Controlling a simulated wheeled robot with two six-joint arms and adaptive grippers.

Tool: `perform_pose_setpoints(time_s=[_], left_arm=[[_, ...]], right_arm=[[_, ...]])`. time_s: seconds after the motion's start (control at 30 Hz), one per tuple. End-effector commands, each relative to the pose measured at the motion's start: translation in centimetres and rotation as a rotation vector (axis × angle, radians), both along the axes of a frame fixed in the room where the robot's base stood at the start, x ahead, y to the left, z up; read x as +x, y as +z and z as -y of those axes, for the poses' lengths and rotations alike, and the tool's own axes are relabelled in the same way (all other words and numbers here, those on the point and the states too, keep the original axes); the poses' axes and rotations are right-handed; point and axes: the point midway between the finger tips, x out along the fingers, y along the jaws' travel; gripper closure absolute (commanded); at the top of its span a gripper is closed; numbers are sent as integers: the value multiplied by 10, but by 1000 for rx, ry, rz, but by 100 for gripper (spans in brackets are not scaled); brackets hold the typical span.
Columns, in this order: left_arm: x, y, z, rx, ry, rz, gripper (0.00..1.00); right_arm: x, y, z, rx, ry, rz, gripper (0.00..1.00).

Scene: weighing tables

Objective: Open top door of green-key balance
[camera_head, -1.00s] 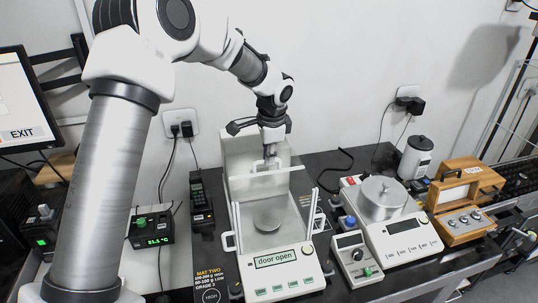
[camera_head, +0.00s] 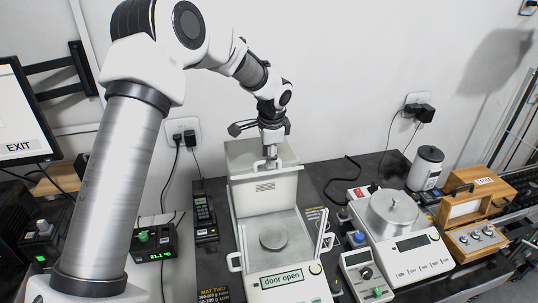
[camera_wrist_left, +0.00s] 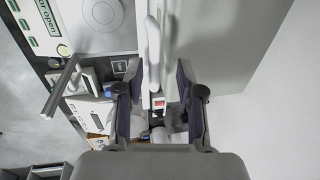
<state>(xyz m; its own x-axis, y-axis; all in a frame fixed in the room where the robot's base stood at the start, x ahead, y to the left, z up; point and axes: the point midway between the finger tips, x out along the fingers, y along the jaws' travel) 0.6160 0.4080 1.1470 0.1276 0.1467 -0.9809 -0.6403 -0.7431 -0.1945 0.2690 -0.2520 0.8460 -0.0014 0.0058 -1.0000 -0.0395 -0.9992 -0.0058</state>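The green-key balance (camera_head: 286,291) stands at front centre, its display reading "door open". Its round pan (camera_head: 273,240) shows inside the chamber. A pale top panel (camera_head: 240,155), which looks like the top door, is at the rear of the balance, with a small white handle at my left gripper (camera_head: 271,157). In the left wrist view the two fingers (camera_wrist_left: 160,100) stand apart on either side of a white bar-like handle (camera_wrist_left: 153,50). A gap shows beside the handle, so the gripper looks open around it. I cannot make out my right gripper.
A second balance (camera_head: 411,262) with a round metal pan stands to the right, beside a wooden weight box (camera_head: 474,207). A small control box (camera_head: 364,273) stands between the balances. A handset (camera_head: 203,212) lies left of the green-key balance. A white wall (camera_head: 340,80) is close behind.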

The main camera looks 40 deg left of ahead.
Motion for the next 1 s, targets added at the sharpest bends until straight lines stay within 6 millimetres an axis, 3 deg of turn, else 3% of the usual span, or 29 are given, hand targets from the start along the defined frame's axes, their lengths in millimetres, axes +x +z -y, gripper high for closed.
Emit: perform_pose_setpoints(time_s=[0.27, 0.37, 0.7, 0.83, 1.0], left_arm=[[-1, 6, 1, 0, 0, 0, 63], [-2, 22, 3, 1, 0, 2, 63], [-11, 101, 13, -1, 1, 2, 63], [-13, 114, 15, -2, 1, -2, 63], [-14, 116, 15, -2, 0, -3, 63]], right_arm=[[0, 0, 0, 0, 0, 0, 54], [0, 0, 0, 0, 0, 0, 54], [0, 0, 0, 0, 0, 0, 54], [0, 0, 0, 0, 0, 0, 54], [0, 0, 0, 0, 0, 0, 54]])
